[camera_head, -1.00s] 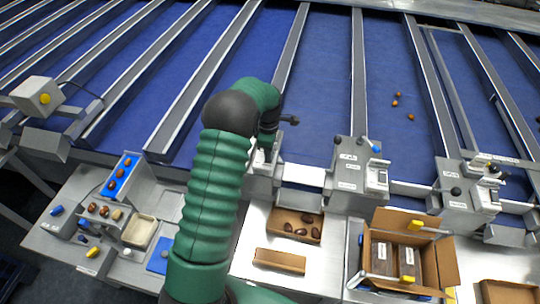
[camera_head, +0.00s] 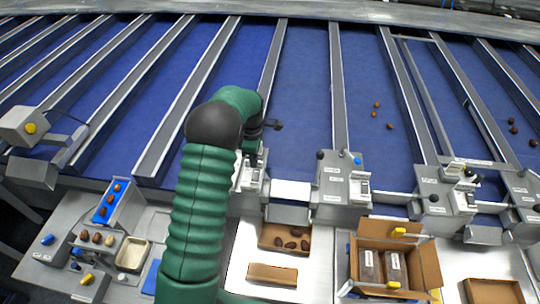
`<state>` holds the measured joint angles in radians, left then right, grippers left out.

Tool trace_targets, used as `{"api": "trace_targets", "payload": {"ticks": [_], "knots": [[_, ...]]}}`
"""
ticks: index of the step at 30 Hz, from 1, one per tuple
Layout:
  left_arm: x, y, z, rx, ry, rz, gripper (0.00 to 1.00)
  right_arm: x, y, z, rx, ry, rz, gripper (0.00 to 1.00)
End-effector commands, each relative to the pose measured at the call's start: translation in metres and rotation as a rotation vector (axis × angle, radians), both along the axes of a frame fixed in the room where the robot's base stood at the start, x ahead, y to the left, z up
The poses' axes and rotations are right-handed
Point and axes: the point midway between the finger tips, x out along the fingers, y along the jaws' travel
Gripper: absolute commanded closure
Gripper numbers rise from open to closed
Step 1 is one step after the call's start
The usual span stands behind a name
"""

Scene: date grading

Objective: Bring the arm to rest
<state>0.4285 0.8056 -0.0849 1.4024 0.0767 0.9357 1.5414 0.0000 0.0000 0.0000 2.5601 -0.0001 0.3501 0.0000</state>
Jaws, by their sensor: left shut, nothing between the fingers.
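My left arm, in a green ribbed sleeve with a black joint (camera_head: 214,124), rises from the bottom of the head view and bends away over the work table. My left gripper (camera_head: 251,150) is at its far end, shut and empty, small and partly hidden by the arm. It is close to a grey gate unit (camera_head: 247,182) at the near edge of the blue belts; I cannot tell whether they touch. My right gripper is not in view.
Near the arm lie an open carton with dates (camera_head: 269,230), a carton lid (camera_head: 272,274) and a larger open box (camera_head: 430,262). A grading stand (camera_head: 128,212) with dates is at left. Grey gate units (camera_head: 333,182) line the blue belt (camera_head: 300,100), which carries loose dates (camera_head: 376,105).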

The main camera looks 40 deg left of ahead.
Motion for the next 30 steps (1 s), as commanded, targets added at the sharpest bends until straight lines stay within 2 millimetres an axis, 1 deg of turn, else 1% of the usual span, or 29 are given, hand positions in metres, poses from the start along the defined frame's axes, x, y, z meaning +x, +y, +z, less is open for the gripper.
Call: {"api": "trace_targets", "payload": {"ticks": [3, 5, 7, 8, 9, 11, 12, 14, 15, 17, 18, 21, 23, 25, 30], "knots": [[0.0, 0.0, -0.001, 0.0, 0.0, -0.003, 1.0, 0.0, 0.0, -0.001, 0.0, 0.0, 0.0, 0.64], [-0.001, -0.006, -0.005, 0.001, -0.003, -0.038, 1.0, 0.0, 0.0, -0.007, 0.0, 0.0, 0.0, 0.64], [-0.004, -0.026, -0.017, 0.006, -0.016, -0.166, 1.0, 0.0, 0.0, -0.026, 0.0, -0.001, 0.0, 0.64], [-0.006, -0.039, -0.024, 0.012, -0.026, -0.253, 1.0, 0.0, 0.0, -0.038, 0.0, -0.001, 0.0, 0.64], [-0.013, -0.061, -0.035, 0.021, -0.04, -0.4, 1.0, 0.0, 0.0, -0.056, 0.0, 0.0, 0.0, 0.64], [-0.027, -0.1, -0.053, 0.042, -0.066, -0.669, 1.0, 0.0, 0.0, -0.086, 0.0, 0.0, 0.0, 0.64], [-0.042, -0.125, -0.066, 0.062, -0.083, -0.864, 1.0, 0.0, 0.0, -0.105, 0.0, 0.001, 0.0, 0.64], [-0.067, -0.162, -0.085, 0.097, -0.106, -1.16, 1.0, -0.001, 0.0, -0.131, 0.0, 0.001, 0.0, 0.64], [-0.085, -0.183, -0.097, 0.121, -0.119, -1.346, 1.0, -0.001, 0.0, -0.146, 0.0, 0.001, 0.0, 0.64], [-0.113, -0.207, -0.114, 0.159, -0.132, -1.593, 1.0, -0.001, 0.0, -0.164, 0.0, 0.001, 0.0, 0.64], [-0.129, -0.219, -0.123, 0.182, -0.138, -1.732, 1.0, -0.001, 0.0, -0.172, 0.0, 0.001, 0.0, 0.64], [-0.158, -0.236, -0.137, 0.224, -0.145, -1.971, 1.0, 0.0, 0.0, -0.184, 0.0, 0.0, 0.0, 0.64], [-0.166, -0.24, -0.139, 0.237, -0.145, -2.04, 1.0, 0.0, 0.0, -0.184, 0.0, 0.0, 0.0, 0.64], [-0.169, -0.241, -0.138, 0.242, -0.145, -2.07, 1.0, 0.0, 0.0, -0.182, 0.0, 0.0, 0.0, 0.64], [-0.169, -0.24, -0.137, 0.239, -0.145, -2.067, 1.0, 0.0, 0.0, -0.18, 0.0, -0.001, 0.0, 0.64]]}}
